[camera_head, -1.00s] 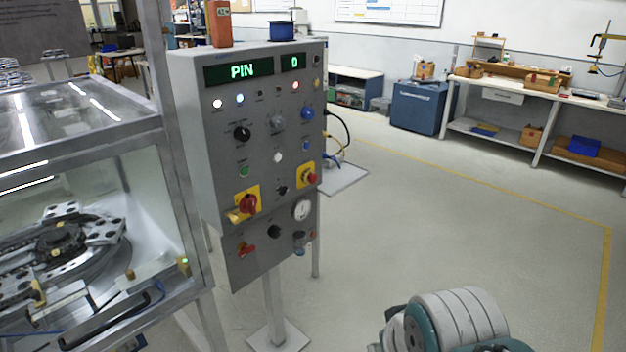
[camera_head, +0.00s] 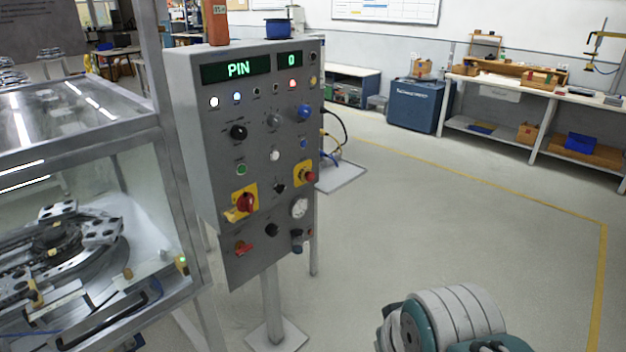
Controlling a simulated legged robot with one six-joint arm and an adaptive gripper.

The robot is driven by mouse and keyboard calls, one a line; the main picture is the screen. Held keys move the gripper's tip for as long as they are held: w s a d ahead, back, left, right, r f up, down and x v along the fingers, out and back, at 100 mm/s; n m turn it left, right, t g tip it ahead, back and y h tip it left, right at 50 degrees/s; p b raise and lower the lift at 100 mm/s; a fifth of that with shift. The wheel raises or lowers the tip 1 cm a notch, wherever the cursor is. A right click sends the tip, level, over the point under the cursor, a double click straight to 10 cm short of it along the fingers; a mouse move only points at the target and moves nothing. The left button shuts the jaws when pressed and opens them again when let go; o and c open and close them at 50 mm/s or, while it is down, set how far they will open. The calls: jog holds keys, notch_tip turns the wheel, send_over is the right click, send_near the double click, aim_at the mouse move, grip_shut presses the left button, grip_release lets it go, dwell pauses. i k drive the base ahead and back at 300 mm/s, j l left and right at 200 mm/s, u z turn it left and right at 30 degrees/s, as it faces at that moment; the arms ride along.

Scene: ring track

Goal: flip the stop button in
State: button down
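A grey control panel (camera_head: 217,165) stands on a post left of centre, with a green display reading "PIN" and "0". Its face carries several buttons, knobs and lamps. A red mushroom button on a yellow plate, which looks like the stop button (camera_head: 307,175), is at the panel's right side. A larger red rotary switch (camera_head: 245,202) on a yellow plate is lower left of it. Whether the stop button is pressed in cannot be told. Part of my arm shows at the bottom right, apart from the panel. My gripper is not in view.
A glass-walled machine cell (camera_head: 95,150) with a ring track (camera_head: 60,245) stands left of the panel. The panel's base plate (camera_head: 275,336) is on the floor. Cables (camera_head: 338,135) hang at its right. The floor to the right is clear up to a blue cabinet (camera_head: 416,105) and workbench (camera_head: 535,92).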

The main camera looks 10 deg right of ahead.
aim_at(310, 176)
jog(key=i+z, duration=0.5)
jog(key=i, duration=0.45)
